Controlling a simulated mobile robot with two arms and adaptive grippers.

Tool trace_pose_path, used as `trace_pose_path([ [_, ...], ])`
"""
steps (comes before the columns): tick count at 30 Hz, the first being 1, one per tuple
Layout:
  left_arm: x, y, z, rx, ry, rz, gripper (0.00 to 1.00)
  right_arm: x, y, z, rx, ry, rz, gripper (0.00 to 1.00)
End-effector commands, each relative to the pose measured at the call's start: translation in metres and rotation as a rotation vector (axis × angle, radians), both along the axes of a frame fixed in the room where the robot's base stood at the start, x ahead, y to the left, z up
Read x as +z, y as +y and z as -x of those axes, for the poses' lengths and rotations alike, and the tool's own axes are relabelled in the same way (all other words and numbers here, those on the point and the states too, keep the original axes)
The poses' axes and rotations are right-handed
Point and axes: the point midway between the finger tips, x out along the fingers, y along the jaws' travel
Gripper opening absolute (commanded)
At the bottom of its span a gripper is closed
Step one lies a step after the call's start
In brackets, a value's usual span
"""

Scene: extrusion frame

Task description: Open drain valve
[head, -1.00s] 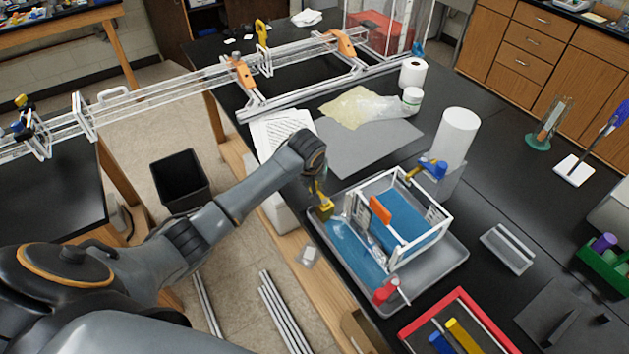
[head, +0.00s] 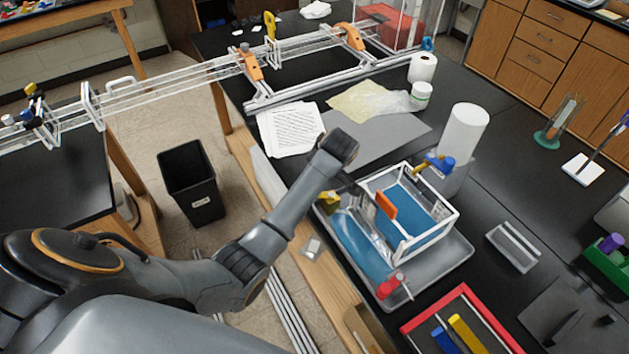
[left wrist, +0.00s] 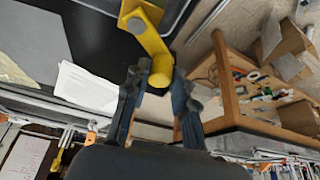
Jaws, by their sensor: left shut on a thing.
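A clear tank in a white frame (head: 452,222), with blue water and an orange plate (head: 386,205) inside, stands in a grey tray (head: 456,254) that also has blue liquid at its left. A yellow lever (head: 329,198), which I take for the drain valve handle, sits at the tray's far left end. In the left wrist view the yellow lever (left wrist: 147,32) is a bent bar with a round end. My left gripper (left wrist: 161,80) is shut on that round end, a finger on each side. In the head view my wrist partly hides the lever. My right gripper is not in view.
A blue valve with a yellow handle (head: 440,161) is on the tank's far corner. A white cylinder (head: 465,135) and a red-framed tray (head: 462,325) stand close by. A black bin (head: 193,182) is on the floor.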

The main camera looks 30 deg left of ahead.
Motion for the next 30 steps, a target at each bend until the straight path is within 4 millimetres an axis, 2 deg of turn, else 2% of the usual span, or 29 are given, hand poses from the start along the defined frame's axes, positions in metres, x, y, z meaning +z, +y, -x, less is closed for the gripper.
trace_pose_path([
  [6, -0.001, -0.006, 0.007, 0.168, 0.004, 0.004, 0.00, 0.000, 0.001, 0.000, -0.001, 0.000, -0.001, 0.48],
  [15, -0.001, -0.010, 0.012, 0.313, 0.003, 0.002, 0.00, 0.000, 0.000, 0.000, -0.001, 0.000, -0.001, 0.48],
  [30, -0.001, -0.011, 0.014, 0.360, 0.002, 0.000, 0.00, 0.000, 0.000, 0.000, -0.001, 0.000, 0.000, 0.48],
])
